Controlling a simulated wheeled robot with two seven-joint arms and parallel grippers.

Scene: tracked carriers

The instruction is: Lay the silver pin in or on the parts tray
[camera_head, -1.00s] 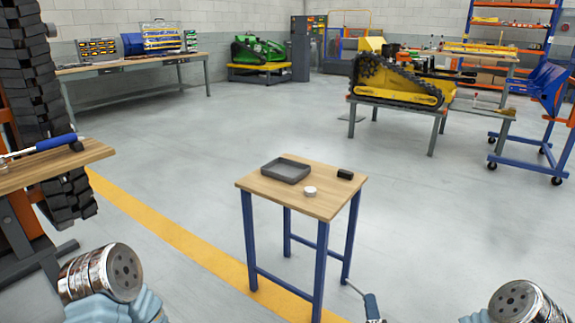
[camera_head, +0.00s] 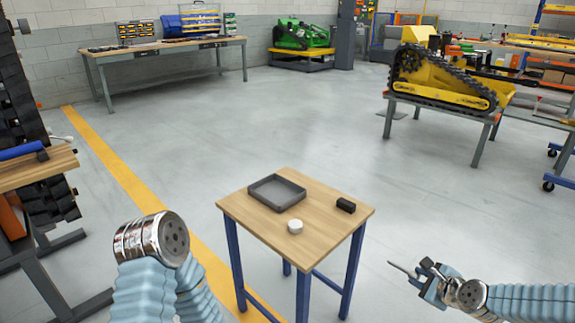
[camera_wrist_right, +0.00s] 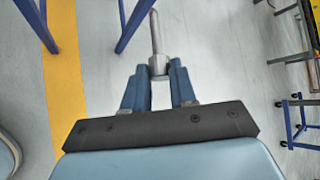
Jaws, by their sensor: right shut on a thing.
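The parts tray (camera_head: 277,192) is a shallow grey, empty tray on the left back part of a small wooden-topped table (camera_head: 320,235) with blue legs. My right gripper (camera_head: 427,271) is to the right of this table, apart from it. It is shut on the silver pin (camera_head: 402,269), which points left toward the table in the head view. In the right wrist view the pin (camera_wrist_right: 156,35) sticks out ahead from between the blue fingers (camera_wrist_right: 158,75), over the floor. Of my left arm only the forearm and a chrome joint show; its gripper is not visible.
A white round piece (camera_head: 295,227) and a black block (camera_head: 346,205) stand on the same table, in front of and right of the tray. A wooden bench (camera_head: 62,160) is at the left edge. Open floor surrounds the small table.

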